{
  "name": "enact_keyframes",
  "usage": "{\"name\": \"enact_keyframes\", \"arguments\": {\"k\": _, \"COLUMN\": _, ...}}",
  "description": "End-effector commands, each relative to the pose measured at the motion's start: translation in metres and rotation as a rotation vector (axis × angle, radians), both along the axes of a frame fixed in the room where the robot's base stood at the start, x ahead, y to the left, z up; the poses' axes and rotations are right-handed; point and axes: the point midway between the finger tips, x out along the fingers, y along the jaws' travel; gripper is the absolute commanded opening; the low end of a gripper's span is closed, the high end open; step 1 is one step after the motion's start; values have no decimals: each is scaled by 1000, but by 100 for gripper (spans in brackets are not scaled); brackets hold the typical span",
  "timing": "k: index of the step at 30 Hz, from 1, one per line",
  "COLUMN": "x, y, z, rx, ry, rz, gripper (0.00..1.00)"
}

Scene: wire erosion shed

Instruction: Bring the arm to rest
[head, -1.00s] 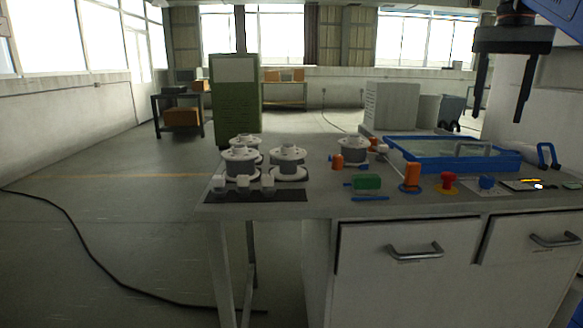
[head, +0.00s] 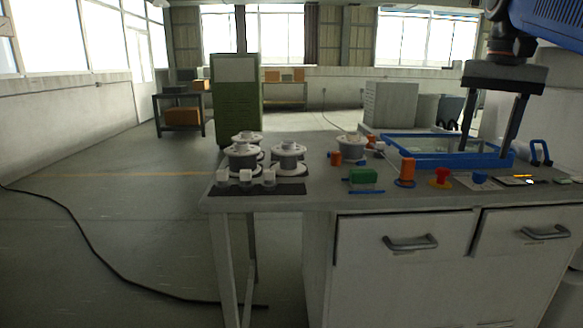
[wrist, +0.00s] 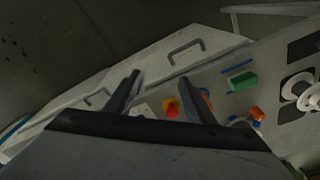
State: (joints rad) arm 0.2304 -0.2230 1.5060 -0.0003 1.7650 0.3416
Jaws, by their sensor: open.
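My gripper (head: 487,145) hangs from my arm at the right of the head view, its two dark fingers spread wide apart with nothing between them. The fingertips appear in front of the blue tray (head: 391,150) on the bench; how high they are above it I cannot tell. In the wrist view my gripper (wrist: 163,90) points over the bench, fingers apart. A red knob on a yellow base (wrist: 171,107) shows beyond the gap between them.
A green cabinet (head: 236,100) stands behind. The floor at left is open, with a black cable (head: 95,262).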

Motion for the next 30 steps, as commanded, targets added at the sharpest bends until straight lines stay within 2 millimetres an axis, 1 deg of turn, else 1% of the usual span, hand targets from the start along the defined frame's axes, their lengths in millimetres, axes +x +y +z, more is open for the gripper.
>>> {"name": "enact_keyframes", "arguments": {"k": 1, "x": -9, "y": 7, "z": -12, "rx": -4, "ry": -11, "rz": 26, "gripper": 49}}
{"name": "enact_keyframes", "arguments": {"k": 5, "x": -28, "y": 23, "z": -52, "rx": -19, "ry": -55, "rz": 106, "gripper": 49}}
{"name": "enact_keyframes", "arguments": {"k": 6, "x": -35, "y": 29, "z": -66, "rx": -25, "ry": -69, "rz": 135, "gripper": 49}}
{"name": "enact_keyframes", "arguments": {"k": 8, "x": -45, "y": 36, "z": -87, "rx": -32, "ry": -90, "rz": 174, "gripper": 49}}
{"name": "enact_keyframes", "arguments": {"k": 9, "x": -53, "y": 41, "z": -102, "rx": -38, "ry": -104, "rz": 200, "gripper": 49}}
{"name": "enact_keyframes", "arguments": {"k": 11, "x": -64, "y": 48, "z": -124, "rx": -47, "ry": -126, "rz": 241, "gripper": 49}}
{"name": "enact_keyframes", "arguments": {"k": 12, "x": -71, "y": 52, "z": -140, "rx": -52, "ry": -141, "rz": 266, "gripper": 49}}
{"name": "enact_keyframes", "arguments": {"k": 14, "x": -83, "y": 59, "z": -164, "rx": -60, "ry": -162, "rz": 305, "gripper": 49}}
{"name": "enact_keyframes", "arguments": {"k": 21, "x": -131, "y": 80, "z": -263, "rx": -96, "ry": -246, "rz": 458, "gripper": 49}}
{"name": "enact_keyframes", "arguments": {"k": 24, "x": -147, "y": 85, "z": -296, "rx": -108, "ry": -274, "rz": 506, "gripper": 49}}
{"name": "enact_keyframes", "arguments": {"k": 27, "x": -158, "y": 89, "z": -320, "rx": -117, "ry": -293, "rz": 540, "gripper": 49}}
{"name": "enact_keyframes", "arguments": {"k": 30, "x": -164, "y": 90, "z": -334, "rx": -122, "ry": -305, "rz": 558, "gripper": 49}}
